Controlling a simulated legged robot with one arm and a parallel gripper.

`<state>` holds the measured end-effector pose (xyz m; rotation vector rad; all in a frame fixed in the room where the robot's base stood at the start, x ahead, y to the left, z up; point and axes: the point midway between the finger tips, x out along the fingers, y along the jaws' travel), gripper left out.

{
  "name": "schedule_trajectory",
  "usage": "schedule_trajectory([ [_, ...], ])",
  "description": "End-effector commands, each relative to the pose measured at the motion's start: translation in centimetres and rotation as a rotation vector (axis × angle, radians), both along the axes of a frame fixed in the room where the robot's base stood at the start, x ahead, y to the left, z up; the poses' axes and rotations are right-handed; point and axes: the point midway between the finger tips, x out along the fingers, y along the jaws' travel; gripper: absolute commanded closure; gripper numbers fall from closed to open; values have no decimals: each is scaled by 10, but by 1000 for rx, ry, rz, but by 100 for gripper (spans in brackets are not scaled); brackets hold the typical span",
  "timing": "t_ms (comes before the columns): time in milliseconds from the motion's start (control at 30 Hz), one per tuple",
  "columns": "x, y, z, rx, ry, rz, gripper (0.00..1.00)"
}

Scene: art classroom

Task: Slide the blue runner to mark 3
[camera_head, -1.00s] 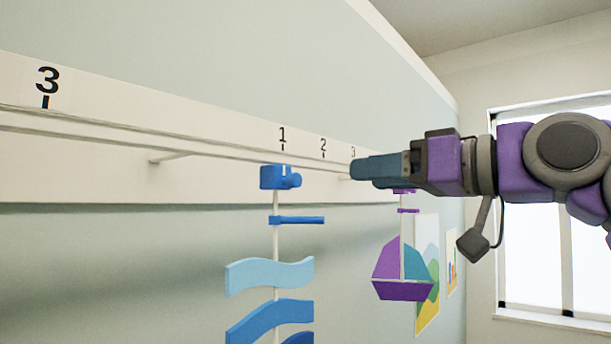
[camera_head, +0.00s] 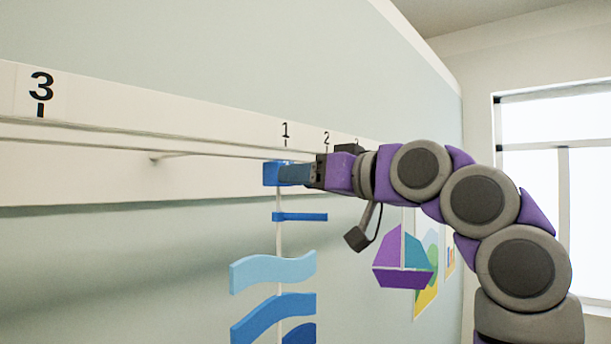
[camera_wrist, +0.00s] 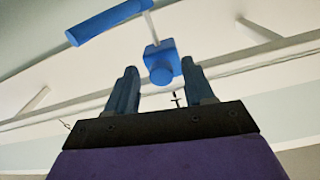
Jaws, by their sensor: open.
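The blue runner (camera_head: 270,173) sits on the rail (camera_head: 110,137) just below the mark 1 (camera_head: 285,130). A white rod hangs from it with a blue bar (camera_head: 299,217) and wave shapes (camera_head: 272,270). A large mark 3 (camera_head: 40,92) is at the far left of the rail board. My gripper (camera_head: 290,174) is at the runner's right side and covers part of it. In the wrist view, my open fingers (camera_wrist: 160,85) stand either side of the runner's round knob (camera_wrist: 161,75), with the block (camera_wrist: 160,54) around or just beyond the tips. Contact cannot be told.
A mark 2 (camera_head: 326,138) and a smaller mark 3, partly hidden by my arm, lie to the right. A purple and teal sailboat (camera_head: 403,265) hangs behind my arm.

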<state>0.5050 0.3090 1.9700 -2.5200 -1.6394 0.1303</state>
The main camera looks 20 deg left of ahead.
Motion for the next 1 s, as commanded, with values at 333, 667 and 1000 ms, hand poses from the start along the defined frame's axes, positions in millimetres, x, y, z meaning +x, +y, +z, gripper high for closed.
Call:
schedule_trajectory([
  [333,0,1,0,-1,0,0,65],
  [667,0,1,0,-1,0,0,97],
  [1000,0,0,-1,-1,0,0,100],
])
